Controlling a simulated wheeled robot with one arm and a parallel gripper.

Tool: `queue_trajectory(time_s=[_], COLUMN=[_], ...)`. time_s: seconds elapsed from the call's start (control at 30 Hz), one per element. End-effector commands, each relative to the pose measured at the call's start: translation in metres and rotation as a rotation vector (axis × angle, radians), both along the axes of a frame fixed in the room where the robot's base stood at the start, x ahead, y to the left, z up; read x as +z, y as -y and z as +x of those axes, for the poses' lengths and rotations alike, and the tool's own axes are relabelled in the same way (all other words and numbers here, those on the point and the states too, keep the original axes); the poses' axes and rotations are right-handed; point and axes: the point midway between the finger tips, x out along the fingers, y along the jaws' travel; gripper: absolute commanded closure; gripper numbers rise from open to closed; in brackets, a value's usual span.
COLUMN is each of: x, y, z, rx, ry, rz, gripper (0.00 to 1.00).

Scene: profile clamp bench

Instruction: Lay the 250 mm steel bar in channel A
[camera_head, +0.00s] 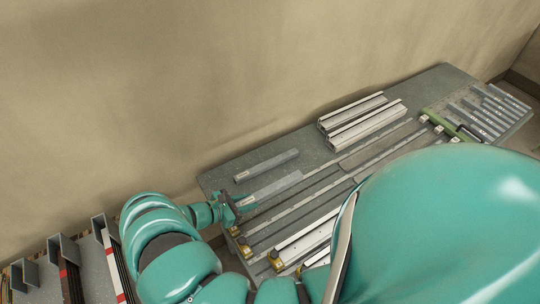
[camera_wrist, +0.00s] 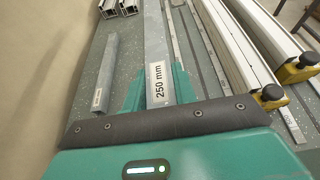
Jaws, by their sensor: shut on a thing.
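The 250 mm steel bar (camera_wrist: 154,35) is a flat grey bar with a "250 mm" label on its near end in the wrist view. It also shows in the head view (camera_head: 278,186), pointing up and right from my gripper. My gripper (camera_wrist: 157,88) is shut on the bar's labelled end, one teal finger on each side; it shows at the bench's left end in the head view (camera_head: 230,207). I cannot tell whether the bar touches the bench. Long parallel channels (camera_head: 318,189) run along the bench right of the bar; I cannot read which is A.
A shorter grey bar (camera_head: 266,165) lies left of the held bar. Aluminium profiles (camera_head: 362,120) lie at the bench's back edge. Yellow-and-black clamps (camera_head: 276,261) and a light rail (camera_head: 305,240) are at the right. Several small bars lie on a rack (camera_head: 487,108) at the far end.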

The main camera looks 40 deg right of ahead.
Motion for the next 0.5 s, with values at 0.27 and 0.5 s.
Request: queue_trajectory(time_s=[0.27, 0.5], x=[0.0, -0.009], y=[0.001, 0.012], z=[0.001, 0.014], rx=[-0.001, -0.001], ry=[-0.001, -0.002], rz=[-0.002, -0.003], gripper=[1.0, 1.0])
